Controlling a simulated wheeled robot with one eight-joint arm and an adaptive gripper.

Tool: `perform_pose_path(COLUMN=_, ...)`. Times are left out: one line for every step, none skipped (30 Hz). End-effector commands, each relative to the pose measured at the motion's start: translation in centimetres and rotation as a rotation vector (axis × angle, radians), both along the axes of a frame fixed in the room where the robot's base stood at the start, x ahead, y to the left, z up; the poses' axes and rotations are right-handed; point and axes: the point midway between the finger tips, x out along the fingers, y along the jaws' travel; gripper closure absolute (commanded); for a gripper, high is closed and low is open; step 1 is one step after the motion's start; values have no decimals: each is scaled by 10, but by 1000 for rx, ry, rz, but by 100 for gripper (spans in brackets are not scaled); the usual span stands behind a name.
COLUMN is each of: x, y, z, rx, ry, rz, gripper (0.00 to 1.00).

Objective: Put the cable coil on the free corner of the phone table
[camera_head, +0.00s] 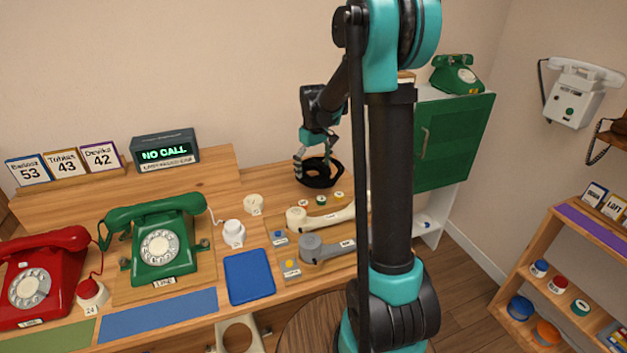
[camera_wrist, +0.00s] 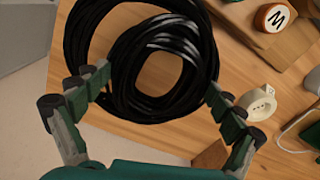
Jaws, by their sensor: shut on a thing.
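The cable coil (camera_head: 320,181) is a black ring of many loops at the back right of the wooden phone table (camera_head: 262,186). My gripper (camera_head: 316,158) is above it, pointing down, its fingers shut on the coil. In the wrist view the coil (camera_wrist: 112,62) fills the top middle, with a finger of my gripper (camera_wrist: 158,90) on each side. Wood shows through and below the coil. I cannot tell whether the coil rests on the table or hangs just above it. The contact at the fingertips is partly hidden.
Near the coil are a tray with a cream handset (camera_head: 325,217) and a grey handset (camera_head: 325,248), and a small white round piece (camera_head: 253,204). Green (camera_head: 160,245) and red (camera_head: 38,280) phones stand left. A green cabinet (camera_head: 455,140) is at right. My arm hides the table's right side.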

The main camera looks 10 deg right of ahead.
Motion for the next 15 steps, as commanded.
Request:
perform_pose_path(x=1, y=0, z=-5, rx=0, ry=0, rz=0, gripper=48)
perform_pose_path(x=0, y=0, z=-7, rx=0, ry=0, rz=0, gripper=48)
perform_pose_path(x=0, y=0, z=-9, rx=0, ry=0, rz=0, gripper=48)
perform_pose_path(x=0, y=0, z=-10, rx=0, ry=0, rz=0, gripper=48)
perform_pose_path(x=0, y=0, z=-12, rx=0, ry=0, rz=0, gripper=48)
perform_pose_path(x=0, y=0, z=-14, rx=0, ry=0, rz=0, gripper=48)
perform_pose_path(x=0, y=0, z=-17, rx=0, ry=0, rz=0, gripper=48)
perform_pose_path(x=0, y=0, z=-19, rx=0, ry=0, rz=0, gripper=48)
perform_pose_path(x=1, y=0, z=-25, rx=0, ry=0, rz=0, gripper=48)
perform_pose_path(x=1, y=0, z=-29, rx=0, ry=0, rz=0, gripper=48)
perform_pose_path(x=1, y=0, z=-33, rx=0, ry=0, rz=0, gripper=48)
perform_pose_path(x=0, y=0, z=-39, rx=0, ry=0, rz=0, gripper=48)
perform_pose_path(x=1, y=0, z=-43, rx=0, ry=0, rz=0, gripper=48)
perform_pose_path(x=1, y=0, z=-45, rx=0, ry=0, rz=0, gripper=48)
perform_pose_path(x=0, y=0, z=-48, rx=0, ry=0, rz=0, gripper=48)
